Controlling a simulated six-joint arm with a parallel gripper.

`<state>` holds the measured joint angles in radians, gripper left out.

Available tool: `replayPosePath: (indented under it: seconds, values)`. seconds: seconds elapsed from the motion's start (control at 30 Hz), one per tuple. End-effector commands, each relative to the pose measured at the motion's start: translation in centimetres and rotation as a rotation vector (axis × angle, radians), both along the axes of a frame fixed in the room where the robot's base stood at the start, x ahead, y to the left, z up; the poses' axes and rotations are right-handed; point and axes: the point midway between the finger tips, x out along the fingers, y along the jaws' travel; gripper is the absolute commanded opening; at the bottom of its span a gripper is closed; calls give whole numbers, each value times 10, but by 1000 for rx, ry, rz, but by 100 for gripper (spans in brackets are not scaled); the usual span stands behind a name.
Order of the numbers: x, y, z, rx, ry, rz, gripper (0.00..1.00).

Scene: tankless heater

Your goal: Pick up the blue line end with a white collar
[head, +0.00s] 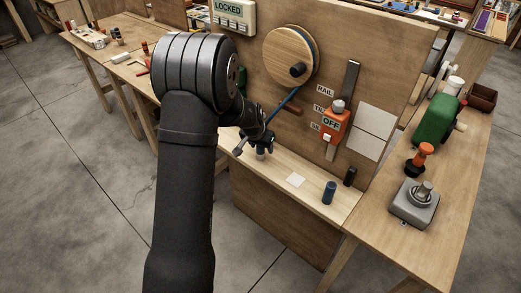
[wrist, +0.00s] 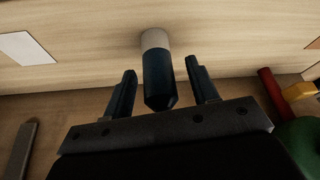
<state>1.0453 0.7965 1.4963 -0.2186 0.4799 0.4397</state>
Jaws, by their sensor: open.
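The blue line end (wrist: 158,82) with its white collar (wrist: 155,40) shows in the middle of the wrist view, against the pale wood bench. My gripper (wrist: 161,68) is open, with one finger on each side of the blue part and a visible gap on both sides. In the head view my gripper (head: 262,144) is low over the bench in front of the upright panel, and the pale collar (head: 261,154) shows just below it. The fingers hide most of the blue part there.
A blue strip (head: 286,102) slants from near the wooden reel (head: 290,55) toward my gripper. A dark blue cylinder (head: 329,193) and a black one (head: 350,177) stand on the bench to the right.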

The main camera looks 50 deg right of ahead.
Motion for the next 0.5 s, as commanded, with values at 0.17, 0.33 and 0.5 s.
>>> replayPosePath:
  seconds: [0.17,0.33,0.5]
  values:
    - [1,-3,-5,-2,-1,0,54]
    - [1,-3,-5,-2,-1,0,50]
    - [1,-2,-5,-1,-1,0,16]
